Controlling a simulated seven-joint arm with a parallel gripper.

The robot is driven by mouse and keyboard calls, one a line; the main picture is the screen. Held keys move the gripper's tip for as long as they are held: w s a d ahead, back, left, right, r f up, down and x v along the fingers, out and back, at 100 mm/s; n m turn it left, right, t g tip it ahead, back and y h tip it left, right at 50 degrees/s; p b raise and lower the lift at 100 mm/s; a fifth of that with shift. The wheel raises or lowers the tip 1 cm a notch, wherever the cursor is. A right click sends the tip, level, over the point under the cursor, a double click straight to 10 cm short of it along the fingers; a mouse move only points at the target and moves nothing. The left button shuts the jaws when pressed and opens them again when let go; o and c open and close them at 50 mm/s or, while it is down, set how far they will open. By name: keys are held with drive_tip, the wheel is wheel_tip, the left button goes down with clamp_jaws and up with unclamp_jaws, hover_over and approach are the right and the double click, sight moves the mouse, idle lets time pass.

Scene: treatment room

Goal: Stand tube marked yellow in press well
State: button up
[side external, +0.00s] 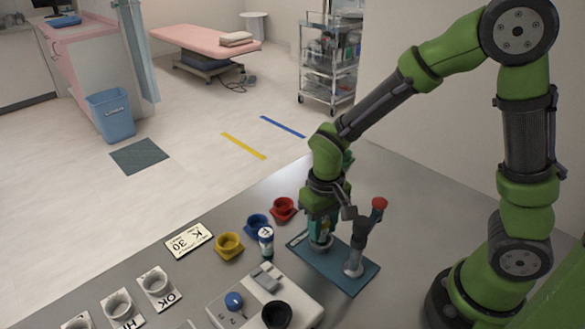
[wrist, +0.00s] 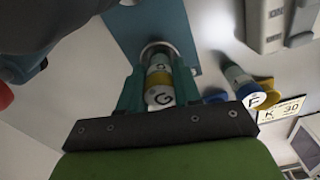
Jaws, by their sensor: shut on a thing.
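The tube marked yellow (wrist: 160,88), with a yellow band and a G on its end, is between the teal fingers of my gripper (wrist: 161,74) in the wrist view. My gripper (side external: 321,235) is shut on it over the press. The tube's far end lines up with the round metal press well (wrist: 156,48) and appears inside its rim; I cannot tell whether it touches the bottom. The press has a blue base plate (side external: 345,275) and a red-knobbed lever (side external: 379,204) just right of my gripper. In the side view, my fingers mostly hide the tube.
Another tube (side external: 266,241), marked F in the wrist view (wrist: 254,99), stands left of the press. Yellow (side external: 229,246), blue (side external: 257,225) and red (side external: 283,209) cups are nearby. A white device (side external: 252,300) with knobs sits in front. Labelled cups and a K 30 card (side external: 188,241) lie left.

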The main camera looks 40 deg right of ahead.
sight(323, 222)
drive_tip(key=shift+f, duration=0.55)
drive_tip(key=o, duration=0.7)
drive_tip(key=shift+o, duration=0.2)
drive_tip(key=shift+r, duration=5.5)
drive_tip(key=shift+s+a+f, duration=0.1)
drive_tip(key=shift+a+f, duration=0.05)
drive_tip(key=shift+f, duration=0.1)
drive_tip(key=s+d+r+m+t+y, duration=0.1)
drive_tip(key=s+d+r+t+y, duration=0.1)
drive_tip(key=s+d+r+t, duration=0.2)
drive_tip(key=shift+s+d+r+m+t, duration=0.3)
drive_tip(key=shift+s+r+t, duration=1.45)
drive_tip(key=shift+r, duration=1.25)
